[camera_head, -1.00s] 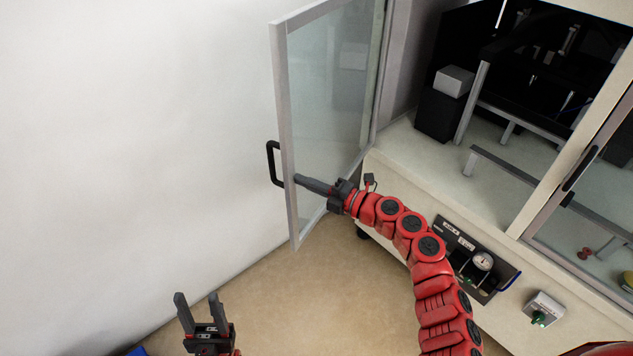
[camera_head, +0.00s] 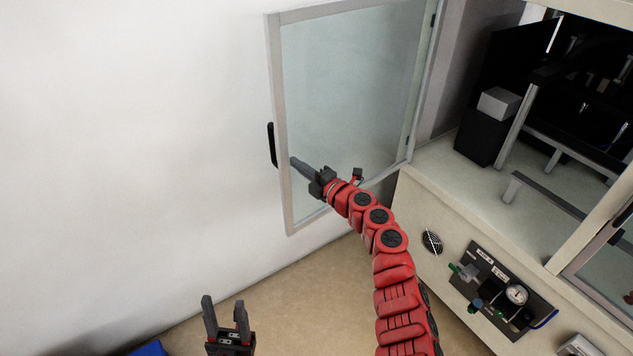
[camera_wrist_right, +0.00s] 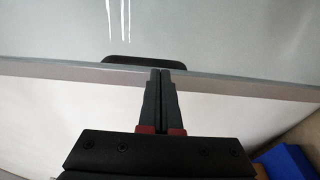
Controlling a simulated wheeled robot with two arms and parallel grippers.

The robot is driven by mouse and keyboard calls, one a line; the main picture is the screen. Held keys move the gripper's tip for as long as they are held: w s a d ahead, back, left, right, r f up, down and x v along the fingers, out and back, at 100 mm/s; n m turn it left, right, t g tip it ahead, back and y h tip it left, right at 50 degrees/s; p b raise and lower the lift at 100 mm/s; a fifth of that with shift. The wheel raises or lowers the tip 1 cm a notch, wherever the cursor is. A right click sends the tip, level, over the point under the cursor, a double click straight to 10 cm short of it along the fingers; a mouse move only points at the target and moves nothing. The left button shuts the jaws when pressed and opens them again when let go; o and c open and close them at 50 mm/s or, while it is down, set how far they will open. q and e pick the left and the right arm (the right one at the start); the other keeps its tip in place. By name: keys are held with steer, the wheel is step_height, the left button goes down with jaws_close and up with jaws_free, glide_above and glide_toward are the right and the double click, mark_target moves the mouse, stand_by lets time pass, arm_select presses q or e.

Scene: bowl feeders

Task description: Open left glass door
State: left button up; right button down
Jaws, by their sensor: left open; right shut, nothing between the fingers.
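The left glass door (camera_head: 350,100) stands swung out from the cabinet, a clear pane in a grey frame, hinged at its right side. Its black handle (camera_head: 271,145) is on the outer side of the free edge. My right gripper (camera_head: 293,162) is shut and empty, with its fingertips at the inner side of the door's frame near the handle. In the right wrist view the shut fingers (camera_wrist_right: 161,72) reach the frame edge, with the handle (camera_wrist_right: 143,60) just beyond; I cannot tell if they touch. My left gripper (camera_head: 224,310) is open and empty, low over the floor, away from the door.
The cabinet interior (camera_head: 560,180) is exposed at the right, with a black box and metal rails. A control panel (camera_head: 497,290) with a gauge is on the cabinet front. A white wall (camera_head: 130,150) is close beyond the door. A blue object (camera_head: 148,349) lies at the bottom left.

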steer(key=w+a+m+h+b, duration=0.1)
steer(key=w+a, duration=0.1)
steer(key=w+a+m+t+h+b, duration=0.1)
steer(key=w+a, duration=0.1)
steer(key=w+a+t+h+b, duration=0.1)
steer(key=w+a, duration=0.1)
steer(key=a, duration=0.1)
steer(key=shift+w+m, duration=0.15)
steer(key=shift+m, duration=0.25)
